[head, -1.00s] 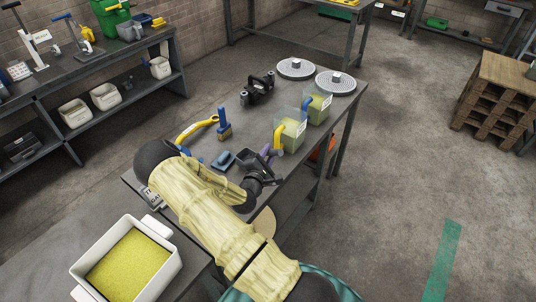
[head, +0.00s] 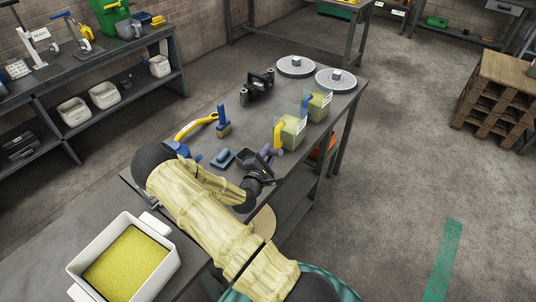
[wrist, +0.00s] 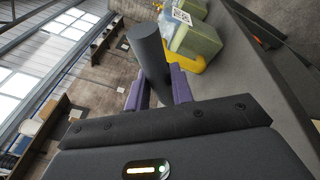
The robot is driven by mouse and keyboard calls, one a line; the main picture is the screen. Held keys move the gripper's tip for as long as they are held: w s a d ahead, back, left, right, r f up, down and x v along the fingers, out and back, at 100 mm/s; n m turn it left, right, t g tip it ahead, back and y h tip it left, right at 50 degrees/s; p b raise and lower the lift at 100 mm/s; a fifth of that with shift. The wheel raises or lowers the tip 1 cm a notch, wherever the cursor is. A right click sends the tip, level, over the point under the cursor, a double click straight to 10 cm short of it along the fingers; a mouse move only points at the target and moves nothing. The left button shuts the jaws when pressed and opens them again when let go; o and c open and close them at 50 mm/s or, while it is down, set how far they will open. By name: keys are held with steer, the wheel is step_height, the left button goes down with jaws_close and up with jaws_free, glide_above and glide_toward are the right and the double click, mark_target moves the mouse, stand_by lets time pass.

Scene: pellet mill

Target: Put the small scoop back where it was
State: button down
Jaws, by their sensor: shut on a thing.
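In the head view my gripper (head: 268,160), with purple fingers, is over the near part of the grey workbench (head: 330,98). A dark grey scoop (head: 246,157) shows at its fingers, its open bowl facing up. In the wrist view the purple fingers of my gripper (wrist: 158,92) are shut on a dark round handle (wrist: 148,48), which I take to be the small scoop's. I cannot tell whether the scoop touches the bench.
A blue-grey block (head: 223,158), a blue-handled brush (head: 222,122) and a yellow curved tool (head: 194,127) lie left of the scoop. A black device (head: 258,86) and two round sieves (head: 336,80) sit farther back. A white pellet bin (head: 122,262) stands at front left.

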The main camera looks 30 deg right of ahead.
steer(key=c, duration=1.1)
jaws_free()
steer(key=shift+o, duration=0.2)
steer(key=o, duration=1.1)
steer(key=shift+c, duration=0.2)
steer(key=shift+s+a, duration=0.1)
steer(key=shift+a, duration=0.05)
steer(key=v, duration=0.8)
steer(key=shift+s+a, duration=0.25)
steer(key=shift+r, duration=0.1)
